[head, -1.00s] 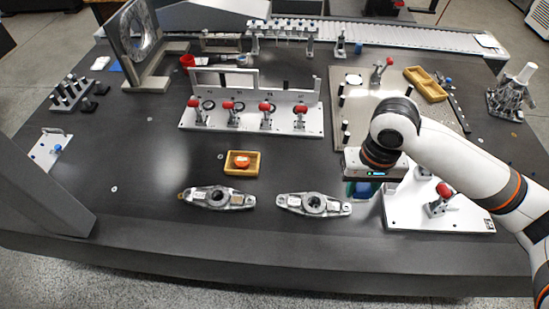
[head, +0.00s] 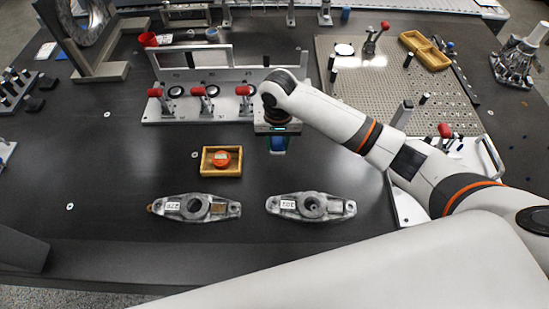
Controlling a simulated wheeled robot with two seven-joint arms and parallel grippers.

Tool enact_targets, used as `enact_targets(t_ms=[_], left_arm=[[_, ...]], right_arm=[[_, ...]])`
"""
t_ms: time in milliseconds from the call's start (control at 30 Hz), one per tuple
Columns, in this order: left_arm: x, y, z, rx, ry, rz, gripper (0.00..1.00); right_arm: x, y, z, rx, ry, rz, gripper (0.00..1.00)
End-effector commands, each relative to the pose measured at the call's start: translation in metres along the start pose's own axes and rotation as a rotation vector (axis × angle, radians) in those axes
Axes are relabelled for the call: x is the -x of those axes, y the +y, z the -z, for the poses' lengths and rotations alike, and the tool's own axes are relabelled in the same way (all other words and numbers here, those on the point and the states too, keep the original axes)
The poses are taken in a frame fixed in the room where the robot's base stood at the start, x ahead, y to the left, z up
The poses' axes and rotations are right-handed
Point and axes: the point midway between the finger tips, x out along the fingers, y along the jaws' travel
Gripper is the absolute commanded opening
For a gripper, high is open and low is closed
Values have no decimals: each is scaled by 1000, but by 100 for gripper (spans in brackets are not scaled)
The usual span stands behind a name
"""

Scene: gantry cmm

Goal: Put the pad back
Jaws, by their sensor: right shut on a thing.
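My right gripper (head: 278,138) hangs from the arm that comes in from the right. It is shut on a small blue thing (head: 278,146), perhaps the pad; the gripper body hides most of it. It is over the dark table, between the clamp fixture and the right casting, and seems to be held above the surface. A yellow tray (head: 206,165) to its left holds a round orange-red piece (head: 222,158). My left gripper is not in view.
Two grey castings (head: 170,206) (head: 340,208) lie in front. The clamp fixture (head: 150,112) with red-tipped clamps stands behind. A perforated plate (head: 400,80) is at the right, and a white fixture plate (head: 405,208) is partly hidden by my arm.

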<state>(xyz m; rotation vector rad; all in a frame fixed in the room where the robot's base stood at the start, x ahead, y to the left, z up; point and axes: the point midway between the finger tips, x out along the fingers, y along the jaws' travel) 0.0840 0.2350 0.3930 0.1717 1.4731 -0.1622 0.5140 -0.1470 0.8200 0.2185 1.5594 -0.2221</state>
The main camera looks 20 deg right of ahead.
Motion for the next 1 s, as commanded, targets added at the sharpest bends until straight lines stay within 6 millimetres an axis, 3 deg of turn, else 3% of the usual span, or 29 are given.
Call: enact_targets(t_ms=[133,567,967,1000], left_arm=[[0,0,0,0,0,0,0],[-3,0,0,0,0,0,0],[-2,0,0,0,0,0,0],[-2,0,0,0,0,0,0]], right_arm=[[-27,-1,1,-1,2,2,17],[-73,0,0,1,0,1,17],[-79,0,1,0,0,0,17],[-79,0,0,0,-1,-1,42]])
